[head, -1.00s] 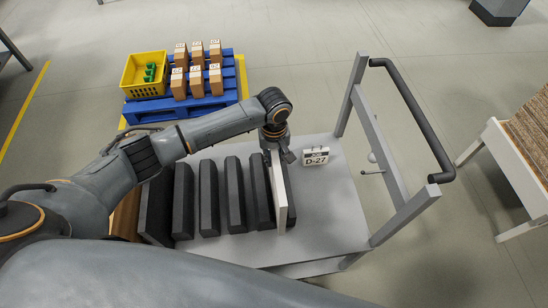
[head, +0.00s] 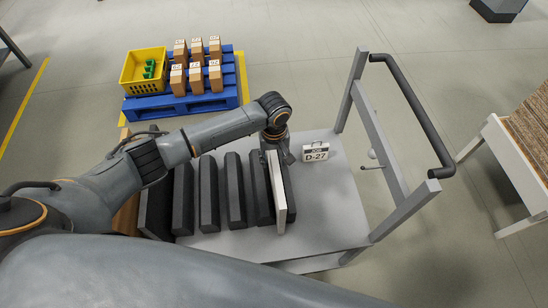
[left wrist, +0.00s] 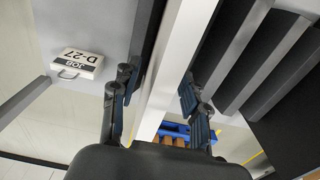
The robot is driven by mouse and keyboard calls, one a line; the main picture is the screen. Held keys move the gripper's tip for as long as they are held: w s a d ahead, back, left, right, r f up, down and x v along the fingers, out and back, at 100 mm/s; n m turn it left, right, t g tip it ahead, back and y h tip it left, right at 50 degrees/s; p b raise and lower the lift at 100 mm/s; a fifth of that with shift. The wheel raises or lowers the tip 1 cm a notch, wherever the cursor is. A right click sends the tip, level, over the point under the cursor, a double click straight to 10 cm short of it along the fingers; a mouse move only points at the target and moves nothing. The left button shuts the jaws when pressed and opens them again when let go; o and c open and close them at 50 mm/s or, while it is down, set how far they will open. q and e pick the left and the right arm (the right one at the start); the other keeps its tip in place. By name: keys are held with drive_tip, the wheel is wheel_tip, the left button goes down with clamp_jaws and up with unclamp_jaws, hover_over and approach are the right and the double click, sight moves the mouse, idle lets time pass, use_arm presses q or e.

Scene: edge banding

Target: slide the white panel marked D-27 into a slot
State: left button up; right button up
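The white panel (head: 278,188) stands upright and low between the two rightmost dark bars (head: 235,190) on the grey cart top. No D-27 mark shows on the panel; those letters are on a small sign (head: 315,152) on the cart. My left gripper (head: 278,155) is over the panel's far end. In the left wrist view its two fingers (left wrist: 158,100) stand apart on either side of the panel (left wrist: 178,60), with a gap on each side. My right gripper is not in view.
The cart (head: 325,215) has bare top to the right of the bars and a dark push handle (head: 412,115). A blue pallet (head: 190,105) behind holds a yellow crate (head: 143,75) and several brown boxes (head: 196,75). A white-framed table (head: 515,165) stands at the right.

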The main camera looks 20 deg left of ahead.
use_arm(q)
drive_tip(key=shift+f, duration=0.15)
wheel_tip(320, 180, up, 12)
drive_tip(key=shift+r, duration=0.15)
idle(0.3)
